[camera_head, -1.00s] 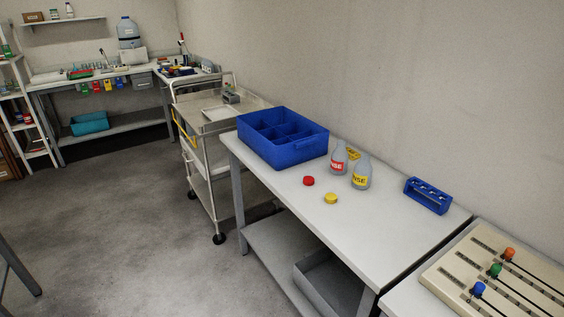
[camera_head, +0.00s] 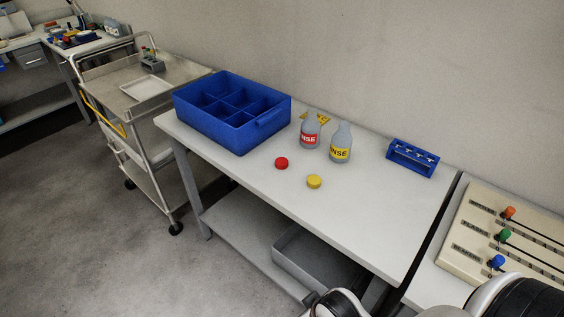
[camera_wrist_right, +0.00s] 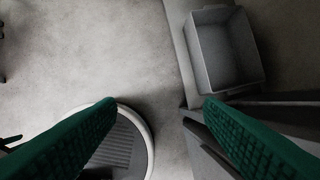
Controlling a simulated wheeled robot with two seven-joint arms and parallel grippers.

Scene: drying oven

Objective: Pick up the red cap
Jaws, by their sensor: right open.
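The red cap (camera_head: 281,163) lies on the white table (camera_head: 362,215), in front of the two bottles in the head view. A yellow cap (camera_head: 314,181) lies to its right. A bottle with a red label (camera_head: 310,131) and a bottle with a yellow label (camera_head: 341,143) stand upright behind the caps. My right gripper (camera_wrist_right: 158,120) shows in the right wrist view with its two green fingers wide apart and nothing between them. It points down over the floor and a grey bin. The red cap is not in that view. My left gripper is not in view.
A blue divided box (camera_head: 231,112) stands on the table's left part. A blue rack (camera_head: 412,158) is at the back right. A grey bin (camera_head: 318,262) sits on the lower shelf; it also shows in the right wrist view (camera_wrist_right: 226,48). A trolley (camera_head: 150,88) stands left of the table.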

